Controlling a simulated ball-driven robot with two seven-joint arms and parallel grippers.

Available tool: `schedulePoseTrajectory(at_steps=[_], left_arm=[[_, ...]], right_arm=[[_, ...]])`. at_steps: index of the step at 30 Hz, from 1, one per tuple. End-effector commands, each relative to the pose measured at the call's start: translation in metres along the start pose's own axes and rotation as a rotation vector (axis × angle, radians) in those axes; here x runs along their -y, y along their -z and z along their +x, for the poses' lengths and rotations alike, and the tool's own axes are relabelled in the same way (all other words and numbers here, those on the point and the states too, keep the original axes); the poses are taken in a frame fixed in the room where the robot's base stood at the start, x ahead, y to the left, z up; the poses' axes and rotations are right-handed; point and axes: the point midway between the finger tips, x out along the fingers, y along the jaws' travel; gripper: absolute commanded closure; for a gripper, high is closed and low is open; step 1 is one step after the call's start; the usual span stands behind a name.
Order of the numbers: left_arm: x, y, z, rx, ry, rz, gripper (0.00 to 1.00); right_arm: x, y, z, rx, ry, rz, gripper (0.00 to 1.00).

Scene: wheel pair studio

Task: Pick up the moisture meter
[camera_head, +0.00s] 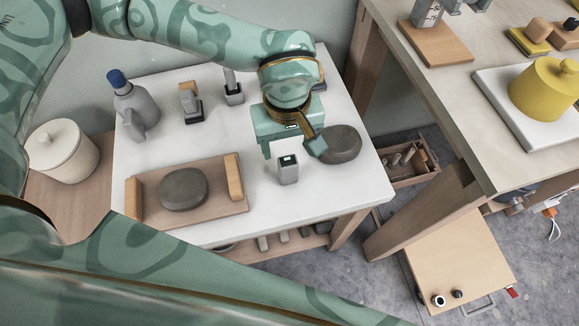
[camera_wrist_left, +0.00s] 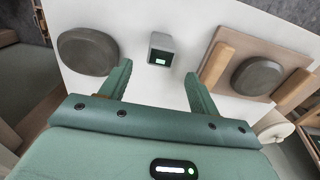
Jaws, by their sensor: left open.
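The moisture meter (camera_head: 288,172) is a small grey block with a lit green display on its top. It stands upright on the white table (camera_head: 215,146), and it also shows in the left wrist view (camera_wrist_left: 160,50). My left gripper (camera_head: 292,150) is open and empty above and just behind the meter. In the left wrist view, its two fingers (camera_wrist_left: 158,76) are spread, with the meter beyond their tips, roughly centred between them. My right gripper is not in view.
A dark grey rounded lump (camera_head: 342,145) lies right of the meter. A wooden tray (camera_head: 226,206) with a similar lump (camera_head: 183,189) is at the front left. A grey bottle (camera_head: 137,108) with a blue cap stands at the back left. The table between tray and meter is clear.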

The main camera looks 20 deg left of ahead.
Motion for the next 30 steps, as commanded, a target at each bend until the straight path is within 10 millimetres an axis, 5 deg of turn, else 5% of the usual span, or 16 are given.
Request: schedulePoseTrajectory(at_steps=[3, 11, 19, 27, 30], left_arm=[[0.000, -0.001, 0.028, 0.005, 0.001, 0.000, 0.38], [0.000, -0.002, 0.046, 0.003, -0.001, 0.000, 0.38], [0.001, -0.005, 0.089, 0.006, 0.000, -0.001, 0.38], [0.000, -0.005, 0.092, 0.002, -0.003, -0.001, 0.38], [0.000, -0.005, 0.092, 0.002, -0.003, 0.000, 0.66]], right_arm=[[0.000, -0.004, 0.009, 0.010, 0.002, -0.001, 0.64], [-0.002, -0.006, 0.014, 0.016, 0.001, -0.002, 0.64], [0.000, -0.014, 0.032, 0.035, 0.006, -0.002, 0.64], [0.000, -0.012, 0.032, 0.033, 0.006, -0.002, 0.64], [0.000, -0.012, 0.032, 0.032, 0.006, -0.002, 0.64]])
